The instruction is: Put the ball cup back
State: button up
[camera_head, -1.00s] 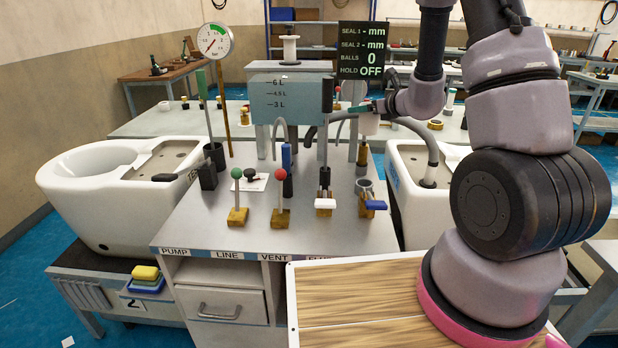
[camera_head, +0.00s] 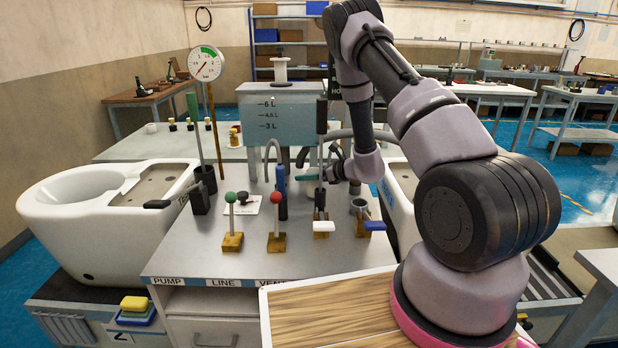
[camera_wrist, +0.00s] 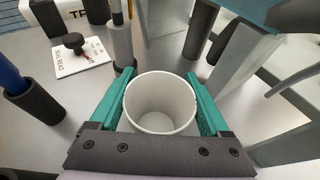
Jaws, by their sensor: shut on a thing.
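The white cup (camera_wrist: 160,103) is between the two teal fingers of my gripper (camera_wrist: 158,82) in the wrist view. The fingers press on its left and right sides. Its open rim faces the camera, and I see no ball inside. In the head view my gripper (camera_head: 318,174) is low over the bench, behind the tall black-handled lever. The cup is hard to make out there, mostly hidden by the lever and the gripper.
The tall lever (camera_head: 321,118), a blue-handled post (camera_head: 280,178), and green (camera_head: 231,197) and red (camera_head: 275,198) knobs stand close by. A seal card (camera_wrist: 83,58) lies on the bench. The water tank (camera_head: 285,115) stands behind. A grey ring fitting (camera_head: 358,205) is at the right.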

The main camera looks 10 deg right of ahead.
jog(key=shift+f, duration=0.45)
jog(key=o, duration=1.3)
jog(key=shift+f, duration=0.15)
jog(key=shift+c, duration=0.2)
jog(key=shift+s+d+r, duration=0.2)
jog(key=shift+d+r, duration=0.1)
jog(key=v, duration=1.1)
jog(key=shift+s, duration=0.2)
jog(key=shift+d, duration=0.15)
